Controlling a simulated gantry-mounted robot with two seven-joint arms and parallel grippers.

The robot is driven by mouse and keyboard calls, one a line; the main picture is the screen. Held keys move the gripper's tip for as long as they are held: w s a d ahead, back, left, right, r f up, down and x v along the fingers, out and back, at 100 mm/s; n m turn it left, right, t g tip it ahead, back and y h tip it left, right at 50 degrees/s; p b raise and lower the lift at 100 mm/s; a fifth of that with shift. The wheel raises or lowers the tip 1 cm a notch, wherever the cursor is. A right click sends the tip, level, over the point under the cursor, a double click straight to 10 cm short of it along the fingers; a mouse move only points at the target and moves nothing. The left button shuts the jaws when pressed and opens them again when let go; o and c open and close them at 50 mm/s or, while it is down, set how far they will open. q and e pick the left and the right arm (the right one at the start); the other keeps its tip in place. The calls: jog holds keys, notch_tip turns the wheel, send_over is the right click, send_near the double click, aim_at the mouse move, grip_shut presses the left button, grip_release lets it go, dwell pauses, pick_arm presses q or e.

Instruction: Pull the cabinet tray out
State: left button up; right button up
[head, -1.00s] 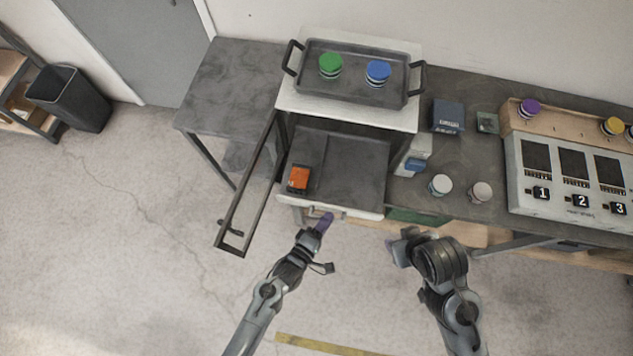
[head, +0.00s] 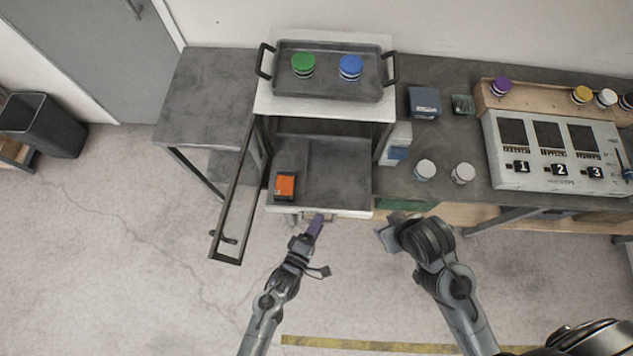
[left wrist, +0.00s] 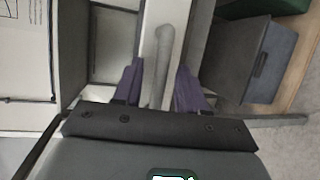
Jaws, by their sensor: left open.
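The cabinet tray (head: 338,172) is a dark, flat pull-out with a pale front lip, sticking out of the white cabinet (head: 262,106). An orange-topped block (head: 286,184) sits on its front left part. A bar handle is on the tray front; in the left wrist view the grey handle (left wrist: 162,50) lies between my purple fingers. My left gripper (head: 318,222) is at the tray front; it also shows in the left wrist view (left wrist: 158,85), open, its fingers on either side of the handle. My right gripper (head: 388,234) is right of the tray front, away from it; its opening is unclear.
A glass-paned door (head: 232,205) stands open left of the tray. A serving tray (head: 325,88) with green and blue lidded jars is on top of the cabinet. The bench at right holds two jars, small boxes and a numbered panel (head: 550,150). The floor in front is clear.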

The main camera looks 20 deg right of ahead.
pick_arm(q)
jog(key=shift+s+a, duration=0.15)
jog(key=v, duration=1)
jog(key=shift+s+a, duration=0.15)
jog(key=shift+a, duration=0.05)
